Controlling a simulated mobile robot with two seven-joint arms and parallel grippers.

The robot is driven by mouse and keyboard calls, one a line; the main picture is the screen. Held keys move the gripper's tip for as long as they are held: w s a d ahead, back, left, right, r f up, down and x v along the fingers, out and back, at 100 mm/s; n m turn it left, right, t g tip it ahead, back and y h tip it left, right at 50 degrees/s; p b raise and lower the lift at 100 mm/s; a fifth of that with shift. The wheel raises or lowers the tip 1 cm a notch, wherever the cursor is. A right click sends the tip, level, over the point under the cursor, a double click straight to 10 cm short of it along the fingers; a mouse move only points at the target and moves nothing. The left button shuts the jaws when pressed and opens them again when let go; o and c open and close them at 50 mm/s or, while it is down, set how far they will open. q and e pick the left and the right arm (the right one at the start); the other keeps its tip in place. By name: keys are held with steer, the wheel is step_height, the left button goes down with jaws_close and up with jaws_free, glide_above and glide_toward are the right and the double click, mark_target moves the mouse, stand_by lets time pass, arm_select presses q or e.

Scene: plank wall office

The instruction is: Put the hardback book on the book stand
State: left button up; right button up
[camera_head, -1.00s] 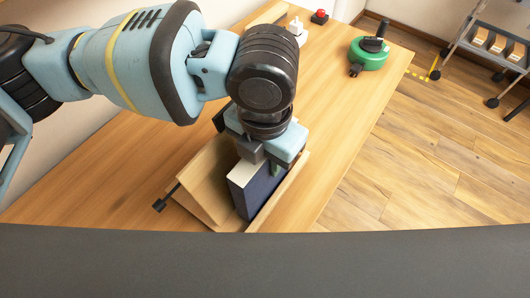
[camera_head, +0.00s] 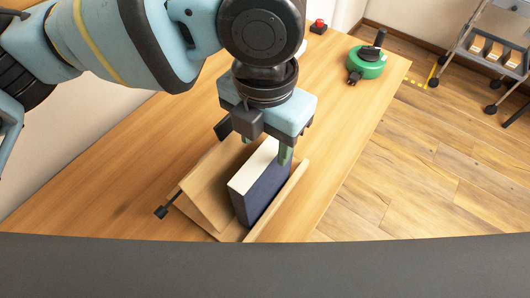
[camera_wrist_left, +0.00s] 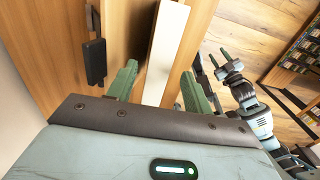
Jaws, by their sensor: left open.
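The hardback book (camera_head: 262,190), dark blue with pale page edges, stands in the wooden book stand (camera_head: 208,188), between its sloping back board and its front lip. My left gripper (camera_head: 266,152) is just above the book's upper end, its green fingers open and apart. In the left wrist view the book (camera_wrist_left: 166,50) shows as a pale strip beyond and between the open fingers (camera_wrist_left: 158,88). The lower part of the book is hidden by the stand's lip. My right gripper (camera_wrist_left: 228,62) shows in the left wrist view with two green fingers apart and nothing between them.
A green round device with a black handle (camera_head: 366,62) and a red button (camera_head: 318,26) are at the table's far end. A grey wheeled cart (camera_head: 490,50) stands on the floor at the right. The wooden table (camera_head: 120,165) is clear left of the stand.

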arm_select(q)
steer(key=shift+r, duration=2.25)
